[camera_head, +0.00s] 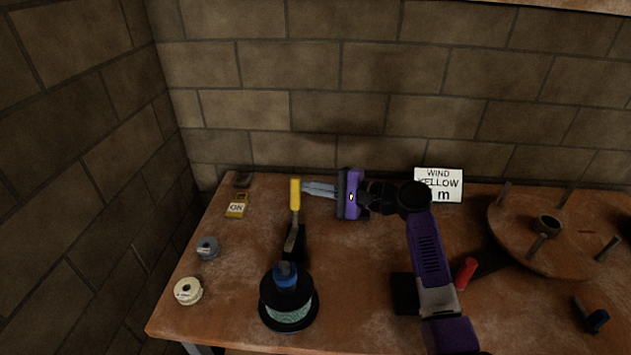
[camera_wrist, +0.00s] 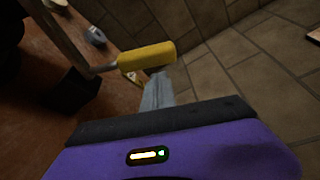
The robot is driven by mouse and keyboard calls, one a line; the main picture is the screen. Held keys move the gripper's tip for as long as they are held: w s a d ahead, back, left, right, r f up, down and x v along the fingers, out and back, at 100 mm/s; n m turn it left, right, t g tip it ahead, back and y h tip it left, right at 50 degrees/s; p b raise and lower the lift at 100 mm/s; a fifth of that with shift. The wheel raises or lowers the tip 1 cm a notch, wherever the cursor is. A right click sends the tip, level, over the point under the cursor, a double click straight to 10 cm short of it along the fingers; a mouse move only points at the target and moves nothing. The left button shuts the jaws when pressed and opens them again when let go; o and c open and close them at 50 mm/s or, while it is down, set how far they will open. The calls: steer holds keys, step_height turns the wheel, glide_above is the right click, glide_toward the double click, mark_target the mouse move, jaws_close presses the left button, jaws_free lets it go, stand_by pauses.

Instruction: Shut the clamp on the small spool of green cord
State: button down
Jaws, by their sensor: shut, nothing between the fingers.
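A toggle clamp has a yellow handle (camera_head: 295,194) standing upright on a metal lever over a dark base. A black spool (camera_head: 273,313) with green cord stands in front of the clamp, with a blue piece (camera_head: 285,274) on top of it. My gripper (camera_head: 306,187) is shut and empty, its fingers pointing left at the upper part of the handle from the right. In the wrist view the yellow handle (camera_wrist: 147,55) lies just beyond the fingertips (camera_wrist: 158,80); I cannot tell whether they touch. The spool is not clearly seen in the wrist view.
A white spool (camera_head: 188,290), a grey-blue spool (camera_head: 207,248) and a yellow OK tag (camera_head: 236,207) lie at the left. Right of my arm are a red cylinder (camera_head: 466,273), a sign (camera_head: 438,184) and a round pegged board (camera_head: 515,245). A brick wall stands behind.

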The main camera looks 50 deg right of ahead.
mark_target(300, 192)
steer(key=shift+s+a+r, duration=0.2)
steer(key=shift+s+a, duration=0.05)
steer(key=shift+a, duration=0.1)
steer(key=s+a+n+b, duration=0.1)
steer(key=b, duration=0.1)
steer(key=s+a+n+t+b, duration=0.1)
steer(key=n+b, duration=0.1)
steer(key=shift+a+r, duration=0.3)
steer(key=shift+r, duration=0.1)
steer(key=shift+s+a+r+n+t+b, duration=0.2)
steer(key=shift+r+n+t+b, duration=0.15)
steer(key=shift+n, duration=0.25)
steer(key=b+v, duration=0.1)
steer(key=v, duration=0.6)
steer(key=shift+s+d, duration=0.2)
steer(key=shift+s, duration=0.15)
